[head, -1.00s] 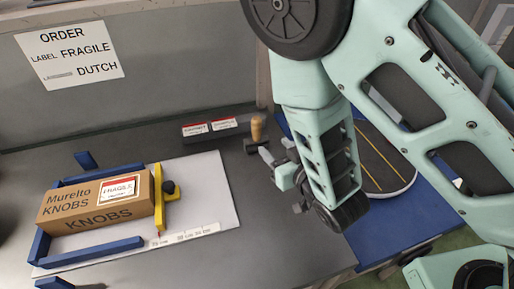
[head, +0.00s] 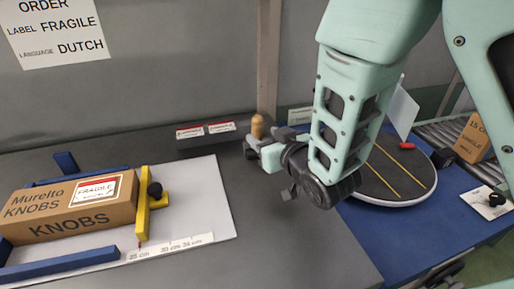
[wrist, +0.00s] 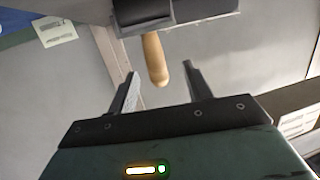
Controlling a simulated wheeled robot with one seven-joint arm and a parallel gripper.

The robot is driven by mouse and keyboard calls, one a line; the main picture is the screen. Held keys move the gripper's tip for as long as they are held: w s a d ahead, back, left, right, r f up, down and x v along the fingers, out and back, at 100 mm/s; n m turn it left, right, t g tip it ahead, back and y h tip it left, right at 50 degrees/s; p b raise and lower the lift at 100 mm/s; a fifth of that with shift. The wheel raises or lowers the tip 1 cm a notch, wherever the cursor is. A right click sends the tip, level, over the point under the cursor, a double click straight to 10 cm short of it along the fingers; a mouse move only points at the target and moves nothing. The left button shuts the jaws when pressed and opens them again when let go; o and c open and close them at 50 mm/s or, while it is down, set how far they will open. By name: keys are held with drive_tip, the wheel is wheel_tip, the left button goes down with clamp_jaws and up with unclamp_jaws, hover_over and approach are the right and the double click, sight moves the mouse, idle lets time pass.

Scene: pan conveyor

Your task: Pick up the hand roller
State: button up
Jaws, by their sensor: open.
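The hand roller has a tan wooden handle (head: 257,127) standing up at the back of the grey bench, beside the labelled boxes. In the wrist view, its handle (wrist: 155,58) points down from a dark block at the top edge. My gripper (head: 264,143) is at the roller, with its fingers partly hidden by its own body in the head view. In the wrist view, my gripper (wrist: 161,72) is open and the handle's end shows between the two fingertips. I see a gap on each side of the handle and no contact.
A Muretto Knobs carton (head: 75,207) sits between blue rails on a white board (head: 205,190) at left. A round turntable (head: 415,178) stands on the blue table at right. The front grey bench is clear.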

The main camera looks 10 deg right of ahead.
sight(260, 129)
drive_tip(key=shift+d+r+p+x, duration=0.15)
drive_tip(key=shift+p+x, duration=0.1)
drive_tip(key=shift+x, duration=1.2)
drive_tip(key=shift+d+r+p+x, duration=0.15)
drive_tip(key=shift+p+x, duration=0.05)
drive_tip(key=shift+x, duration=1.25)
drive_tip(key=shift+w, duration=0.2)
drive_tip(key=c, duration=1.1)
